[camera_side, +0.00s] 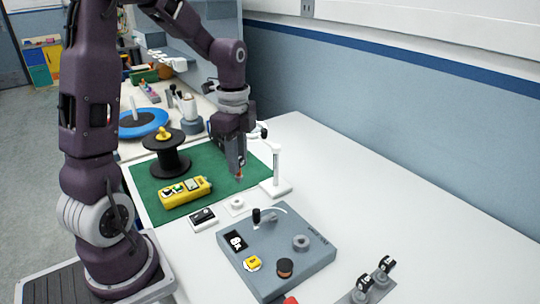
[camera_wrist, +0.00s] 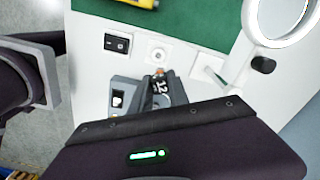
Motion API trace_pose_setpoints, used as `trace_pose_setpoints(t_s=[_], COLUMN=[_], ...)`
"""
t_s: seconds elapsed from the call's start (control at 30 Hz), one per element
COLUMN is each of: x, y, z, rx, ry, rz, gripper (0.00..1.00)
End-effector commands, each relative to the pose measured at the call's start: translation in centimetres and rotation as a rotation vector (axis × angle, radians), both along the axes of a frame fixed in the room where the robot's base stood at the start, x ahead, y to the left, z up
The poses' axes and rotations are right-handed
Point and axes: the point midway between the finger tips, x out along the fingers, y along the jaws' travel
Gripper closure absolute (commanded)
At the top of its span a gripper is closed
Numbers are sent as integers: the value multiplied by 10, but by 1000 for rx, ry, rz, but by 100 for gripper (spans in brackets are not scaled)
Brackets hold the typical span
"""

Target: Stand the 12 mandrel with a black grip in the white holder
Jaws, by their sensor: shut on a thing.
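My gripper (camera_side: 238,172) points down over the green mat's right edge in the side view, above the table. It is shut on the 12 mandrel, whose black grip marked "12" (camera_wrist: 162,87) shows between the fingers in the wrist view. The mandrel's lower part is mostly hidden there; a small reddish tip (camera_side: 239,178) shows below the fingers in the side view. The white holder (camera_side: 235,204), a low square block with a round raised centre, sits on the table below and slightly in front of my gripper. It also shows just beyond the grip in the wrist view (camera_wrist: 158,54), apparently empty.
A white lamp stand (camera_side: 277,168) rises close to the right of my gripper. A black-and-white switch box (camera_side: 203,217) lies left of the holder. A grey device (camera_side: 275,250) with a post stands in front. Two black-topped pieces (camera_side: 374,276) stand front right. The right table is clear.

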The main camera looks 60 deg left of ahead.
Motion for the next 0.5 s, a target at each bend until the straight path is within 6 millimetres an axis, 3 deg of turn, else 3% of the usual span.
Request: trace_pose_setpoints(t_s=[0.1,0.5], x=[-7,-7], y=[10,10], z=[-7,-46], rx=[-1,-2], ry=[0,2], rz=[30,30], gripper=[100,100])
